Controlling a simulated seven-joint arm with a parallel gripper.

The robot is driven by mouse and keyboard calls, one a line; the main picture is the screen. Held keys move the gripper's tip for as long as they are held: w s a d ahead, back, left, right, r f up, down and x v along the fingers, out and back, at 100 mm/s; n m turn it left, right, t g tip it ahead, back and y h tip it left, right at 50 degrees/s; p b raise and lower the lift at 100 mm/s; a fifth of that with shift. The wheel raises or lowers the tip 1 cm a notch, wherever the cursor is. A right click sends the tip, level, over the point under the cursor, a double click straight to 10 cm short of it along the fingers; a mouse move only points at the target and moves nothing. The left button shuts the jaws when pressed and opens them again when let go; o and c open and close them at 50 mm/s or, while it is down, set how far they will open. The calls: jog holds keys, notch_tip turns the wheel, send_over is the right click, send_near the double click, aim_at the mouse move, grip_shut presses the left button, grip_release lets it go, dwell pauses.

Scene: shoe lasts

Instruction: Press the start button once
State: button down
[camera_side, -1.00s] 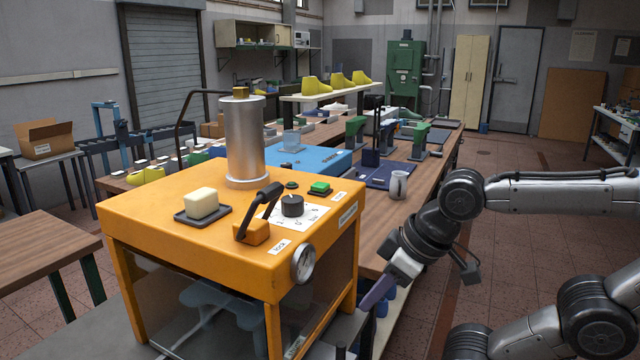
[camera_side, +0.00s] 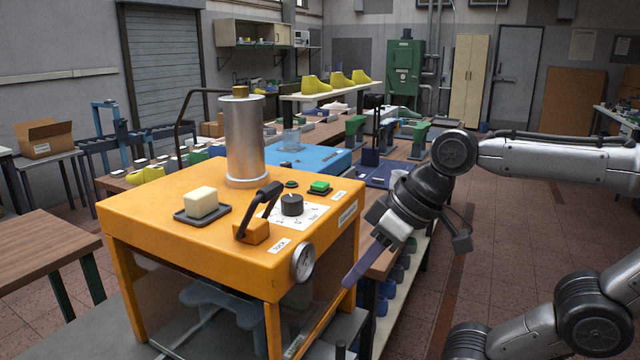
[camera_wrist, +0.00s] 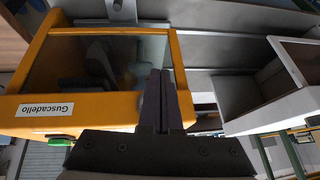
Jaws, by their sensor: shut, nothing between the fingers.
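The green button (camera_side: 319,187) sits in a dark square base near the right back corner of the orange machine's top (camera_side: 180,240). A small white label lies just beside it, too small to read. My gripper (camera_side: 348,285) is shut and empty, its fingers pointing down and left beside the machine's right side, lower than the top and apart from the button. In the wrist view my gripper's fingers (camera_wrist: 160,75) are together, close to the orange frame. A green piece at the panel's lower edge (camera_wrist: 60,142) looks like the button.
On the machine top stand a black lever (camera_side: 262,208), a dial (camera_side: 292,204), a metal cylinder (camera_side: 245,140) and a cream block (camera_side: 201,202) on a dark tray. A gauge (camera_side: 303,262) is on the front edge. The long workbench (camera_side: 385,262) runs behind my gripper.

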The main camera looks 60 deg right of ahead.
jog(key=w+d+r+m+t+y, duration=0.1)
jog(key=w+r+m, duration=0.1)
jog(key=w+r, duration=0.55)
notch_tip(320, 180, up, 10)
jog(key=m+t+h, duration=0.1)
jog(key=m+t, duration=0.1)
jog(key=m, duration=0.4)
send_over(325, 184)
jog(key=shift+s+a, duration=0.1)
jog(key=shift+f, duration=0.2)
jog(key=shift+f, duration=4.3)
jog(key=shift+f, duration=0.1)
jog(key=shift+f, duration=0.3)
